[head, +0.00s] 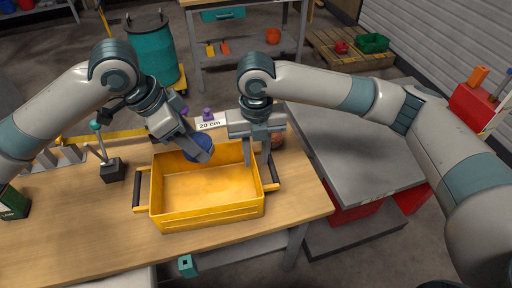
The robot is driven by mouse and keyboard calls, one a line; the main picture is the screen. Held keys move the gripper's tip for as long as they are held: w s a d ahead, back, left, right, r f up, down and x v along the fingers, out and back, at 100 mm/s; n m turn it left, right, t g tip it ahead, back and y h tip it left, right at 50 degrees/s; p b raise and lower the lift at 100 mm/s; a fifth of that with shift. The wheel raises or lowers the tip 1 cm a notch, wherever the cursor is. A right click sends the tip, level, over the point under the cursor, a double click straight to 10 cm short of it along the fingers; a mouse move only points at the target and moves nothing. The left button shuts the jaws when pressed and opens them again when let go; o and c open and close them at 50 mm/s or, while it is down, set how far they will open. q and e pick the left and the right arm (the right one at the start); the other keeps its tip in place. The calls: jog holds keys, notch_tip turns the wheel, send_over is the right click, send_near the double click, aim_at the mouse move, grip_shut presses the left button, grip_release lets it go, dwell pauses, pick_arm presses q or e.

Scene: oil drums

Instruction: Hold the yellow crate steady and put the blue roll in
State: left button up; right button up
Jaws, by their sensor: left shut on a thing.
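The yellow crate (207,215) stands on the wooden table, its open top facing up and its inside empty. It has a black handle on its left side and another on its right. My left gripper (203,150) is shut on the blue roll (190,156) and holds it over the crate's back rim, left of the middle. The fingers hide part of the roll. My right gripper (257,158) points down at the crate's back right corner. Its fingers are apart, one on each side of the right wall; contact with the wall is not clear.
A white "20 cm" label (211,124) and a purple thing (208,114) are behind the crate. A round reddish thing (278,140) is partly hidden behind my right gripper. A black-based stand (113,170) is left of the crate. The table's front left is clear.

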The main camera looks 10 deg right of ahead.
aim_at(256, 175)
notch_tip(256, 175, down, 9)
jog(key=shift+r, duration=0.1)
dwell(0.3)
grip_shut()
dwell(1.5)
